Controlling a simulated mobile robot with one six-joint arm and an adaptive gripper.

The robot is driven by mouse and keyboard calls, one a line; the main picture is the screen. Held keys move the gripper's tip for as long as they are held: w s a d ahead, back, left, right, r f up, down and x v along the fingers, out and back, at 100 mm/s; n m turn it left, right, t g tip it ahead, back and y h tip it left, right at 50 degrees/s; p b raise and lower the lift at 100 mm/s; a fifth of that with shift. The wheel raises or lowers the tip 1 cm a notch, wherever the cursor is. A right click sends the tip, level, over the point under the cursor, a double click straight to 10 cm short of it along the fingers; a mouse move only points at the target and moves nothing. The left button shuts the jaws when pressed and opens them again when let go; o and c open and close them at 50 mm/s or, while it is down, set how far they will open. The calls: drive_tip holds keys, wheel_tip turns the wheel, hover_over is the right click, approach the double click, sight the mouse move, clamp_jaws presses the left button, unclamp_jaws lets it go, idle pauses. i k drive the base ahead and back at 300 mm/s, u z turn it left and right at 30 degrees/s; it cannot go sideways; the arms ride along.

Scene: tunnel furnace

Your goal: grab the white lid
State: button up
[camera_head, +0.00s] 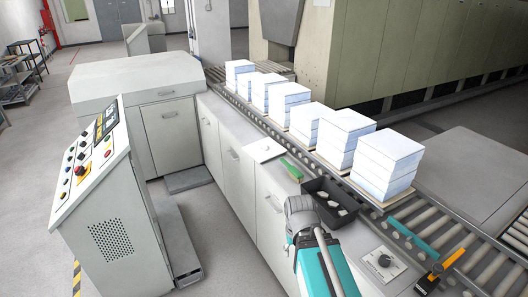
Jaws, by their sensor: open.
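A flat white square piece with a small knob-like mark, which looks like the white lid (262,151), lies on the light counter beside the conveyor, near the middle of the view. It is uncovered, and nothing touches it from above. My teal and grey arm reaches up from the bottom edge, and its grey joint is in front of the counter, below and to the right of the lid. No gripper fingers can be made out. There is a clear gap in the picture between the arm and the lid.
A green brush-like object (291,169) and a black tray (318,188) with pale pieces lie right of the lid. White stacks (382,163) line the roller conveyor (436,211) behind. A control console (105,185) stands left. A knob panel (384,262) and orange-black tool (440,272) are lower right.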

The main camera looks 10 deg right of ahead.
sight(264, 150)
drive_tip(key=u, duration=1.7)
drive_tip(key=i, duration=1.85)
drive_tip(key=z, duration=0.75)
